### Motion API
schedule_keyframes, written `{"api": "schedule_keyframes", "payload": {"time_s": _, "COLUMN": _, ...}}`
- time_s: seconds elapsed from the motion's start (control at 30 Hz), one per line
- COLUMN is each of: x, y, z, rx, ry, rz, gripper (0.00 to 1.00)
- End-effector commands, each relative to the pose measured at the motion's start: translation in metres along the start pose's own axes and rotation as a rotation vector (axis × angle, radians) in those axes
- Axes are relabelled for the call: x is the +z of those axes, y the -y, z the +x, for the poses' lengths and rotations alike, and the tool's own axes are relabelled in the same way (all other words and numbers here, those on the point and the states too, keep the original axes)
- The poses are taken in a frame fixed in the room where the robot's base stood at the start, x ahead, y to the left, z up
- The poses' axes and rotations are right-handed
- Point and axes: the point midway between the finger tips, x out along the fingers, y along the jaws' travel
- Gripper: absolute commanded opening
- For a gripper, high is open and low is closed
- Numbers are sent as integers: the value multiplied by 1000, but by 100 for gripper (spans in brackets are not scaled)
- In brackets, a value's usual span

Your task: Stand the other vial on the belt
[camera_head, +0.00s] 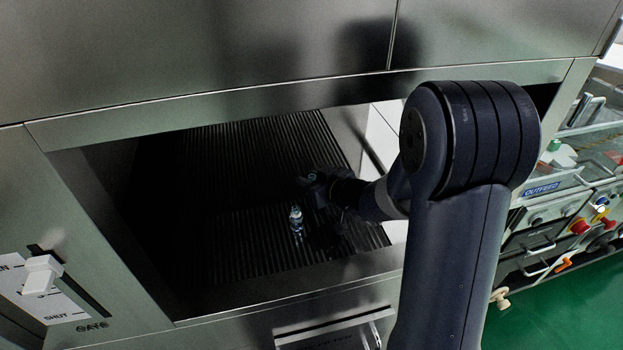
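One small clear vial (296,217) with a pale blue top stands upright on the dark ribbed belt (235,225) inside the washer opening. My arm reaches in from the right. My gripper (325,222) is just right of the vial, dark against the dark belt. A narrow gap seems to lie between them. The fingers are too dark to tell open from shut, or whether they hold anything. No second vial can be made out.
A steel frame with a front sill (290,290) and an upper edge (250,112) bounds the opening. A gate slider (42,274) is at lower left, its label reading "GATE" and "SHUT". An outfeed panel (545,188) with buttons is at right. The belt's left part looks clear but dark.

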Motion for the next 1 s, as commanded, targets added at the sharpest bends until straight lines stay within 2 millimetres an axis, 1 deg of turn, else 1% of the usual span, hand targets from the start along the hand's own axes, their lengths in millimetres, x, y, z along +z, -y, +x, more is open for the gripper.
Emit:
{"api": "schedule_keyframes", "payload": {"time_s": 0.03, "x": 0, "y": 0, "z": 0, "rx": 0, "ry": 1, "rz": 0, "gripper": 31}}
{"api": "schedule_keyframes", "payload": {"time_s": 0.23, "x": 0, "y": 0, "z": 0, "rx": 0, "ry": 1, "rz": 0, "gripper": 47}}
{"api": "schedule_keyframes", "payload": {"time_s": 0.47, "x": -1, "y": 0, "z": 0, "rx": 0, "ry": 0, "rz": 0, "gripper": 47}}
{"api": "schedule_keyframes", "payload": {"time_s": 0.57, "x": -6, "y": 0, "z": -2, "rx": 0, "ry": 0, "rz": 0, "gripper": 47}}
{"api": "schedule_keyframes", "payload": {"time_s": 0.67, "x": -4, "y": -1, "z": -15, "rx": 3, "ry": -1, "rz": 1, "gripper": 47}}
{"api": "schedule_keyframes", "payload": {"time_s": 0.77, "x": -5, "y": -1, "z": -33, "rx": 4, "ry": -2, "rz": 1, "gripper": 47}}
{"api": "schedule_keyframes", "payload": {"time_s": 1.0, "x": -5, "y": -2, "z": -85, "rx": 5, "ry": -1, "rz": 0, "gripper": 47}}
